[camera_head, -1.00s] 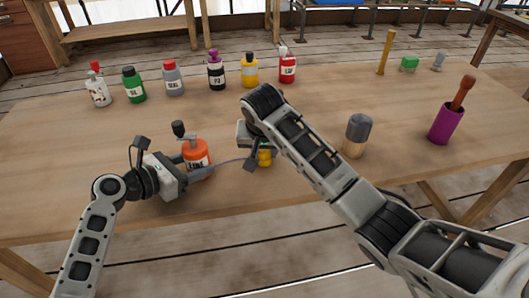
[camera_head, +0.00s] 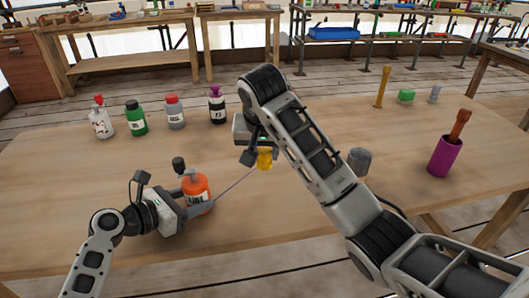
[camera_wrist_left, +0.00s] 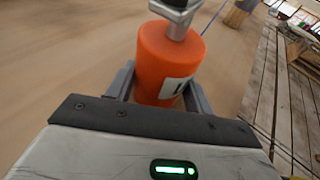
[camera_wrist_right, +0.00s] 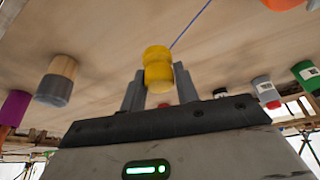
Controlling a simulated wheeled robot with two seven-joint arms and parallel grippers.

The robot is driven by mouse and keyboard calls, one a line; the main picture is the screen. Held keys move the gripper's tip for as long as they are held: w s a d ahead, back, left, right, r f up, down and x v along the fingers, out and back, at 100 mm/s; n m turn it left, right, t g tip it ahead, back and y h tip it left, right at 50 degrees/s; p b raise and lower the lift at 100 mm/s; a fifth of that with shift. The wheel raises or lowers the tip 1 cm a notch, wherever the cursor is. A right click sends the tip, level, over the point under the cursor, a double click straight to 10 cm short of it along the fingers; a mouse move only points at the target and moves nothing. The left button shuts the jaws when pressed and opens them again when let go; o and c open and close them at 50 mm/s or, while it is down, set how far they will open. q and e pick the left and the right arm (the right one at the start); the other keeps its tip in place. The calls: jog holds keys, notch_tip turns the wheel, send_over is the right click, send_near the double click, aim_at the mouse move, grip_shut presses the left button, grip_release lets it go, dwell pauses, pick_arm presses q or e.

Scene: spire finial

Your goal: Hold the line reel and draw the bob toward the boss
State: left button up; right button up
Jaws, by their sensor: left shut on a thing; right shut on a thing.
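The yellow bob (camera_head: 265,160) is held by my right gripper (camera_head: 263,152), clear of the table as far as I can tell. The right wrist view shows the bob (camera_wrist_right: 157,66) between the fingers. A thin purple-blue line (camera_head: 237,180) runs straight from the reel to the bob. I cannot tell which thing is the boss.
Several bottles, including a green one (camera_head: 136,121) and a purple-capped one (camera_head: 217,107), stand at the back left. A grey-topped wooden cylinder (camera_wrist_right: 57,82), a purple cup (camera_head: 443,158) and a yellow post (camera_head: 382,87) are on the right. The table's front middle is clear.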

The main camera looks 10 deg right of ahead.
jog(key=shift+f, duration=4.5)
jog(key=shift+s+d, duration=0.15)
jog(key=shift+d, duration=3.25)
jog(key=shift+s+d, duration=0.15)
jog(key=shift+d, duration=3.2)
jog(key=shift+a, duration=0.3)
jog(key=shift+a+f, duration=0.15)
jog(key=shift+a, duration=0.2)
jog(key=shift+f, duration=0.35)
